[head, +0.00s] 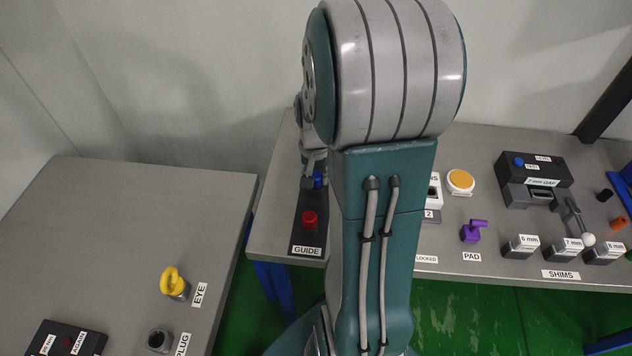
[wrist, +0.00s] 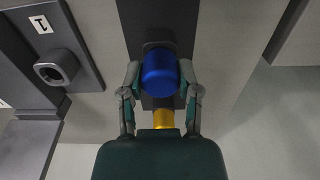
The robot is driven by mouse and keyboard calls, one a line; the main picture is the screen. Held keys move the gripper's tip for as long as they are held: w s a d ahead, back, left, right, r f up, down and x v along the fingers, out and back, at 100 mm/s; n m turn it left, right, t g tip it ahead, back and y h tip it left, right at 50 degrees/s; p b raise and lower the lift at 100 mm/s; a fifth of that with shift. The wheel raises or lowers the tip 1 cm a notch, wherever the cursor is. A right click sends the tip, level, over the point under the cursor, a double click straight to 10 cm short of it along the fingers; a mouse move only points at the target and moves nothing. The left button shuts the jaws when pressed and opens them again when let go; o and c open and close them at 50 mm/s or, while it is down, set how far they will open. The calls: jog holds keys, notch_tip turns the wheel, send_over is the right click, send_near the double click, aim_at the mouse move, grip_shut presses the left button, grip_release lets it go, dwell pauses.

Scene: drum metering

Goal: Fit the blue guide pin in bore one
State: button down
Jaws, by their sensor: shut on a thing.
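The blue guide pin (wrist: 160,72) is between the two fingers of my gripper (wrist: 160,88) in the wrist view, and the gripper is shut on it. Behind the pin is a dark strip; I cannot tell whether the pin still sits in it or is lifted. In the head view a little of the blue pin (head: 318,179) shows at my gripper (head: 313,172), at the back of the GUIDE rack (head: 306,238); my arm hides much of this area. A round bore (wrist: 55,70) beside a label "1" is at left in the wrist view, apart from the pin.
A red pin (head: 309,219) stands at the front of the GUIDE rack. A yellow piece (wrist: 163,118) shows partly behind my gripper. A purple handle (head: 473,231), an orange button (head: 460,180) and several shim blocks are at right. A yellow eye (head: 173,281) is on the left table.

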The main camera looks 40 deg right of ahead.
jog(key=shift+r, duration=2.5)
jog(key=shift+r, duration=2.05)
